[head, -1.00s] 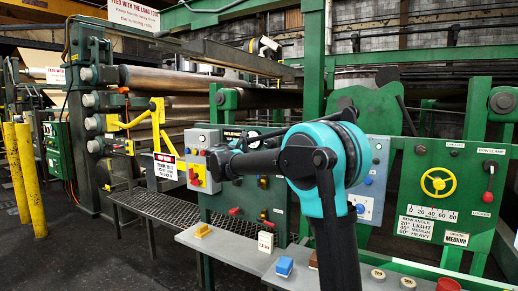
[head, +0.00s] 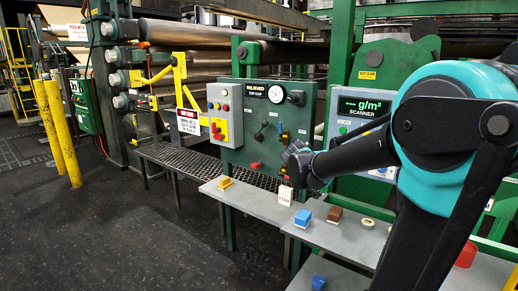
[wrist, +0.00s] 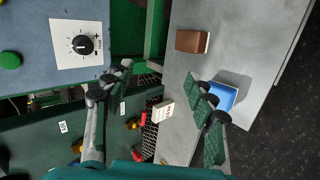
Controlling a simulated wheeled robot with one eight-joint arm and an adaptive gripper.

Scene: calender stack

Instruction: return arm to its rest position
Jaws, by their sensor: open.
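My arm (head: 455,110), teal and black, fills the right of the head view with its elbow raised. Its forearm reaches left, and my gripper (head: 297,160) is in front of the green control panel (head: 240,130), above the grey shelf (head: 395,242). In the wrist view my gripper (wrist: 160,95) has its two dark fingers spread wide apart with nothing held between them. A blue block (wrist: 222,96) shows close beside the right finger, which overlaps it in that view; I cannot tell whether they touch.
On the shelf are a yellow block (head: 225,183), a white labelled block (head: 285,195), the blue block (head: 303,217) and a brown block (head: 335,214). A scanner panel (head: 360,125) stands behind my forearm. Yellow posts (head: 62,130) stand left; the dark floor (head: 120,240) is open.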

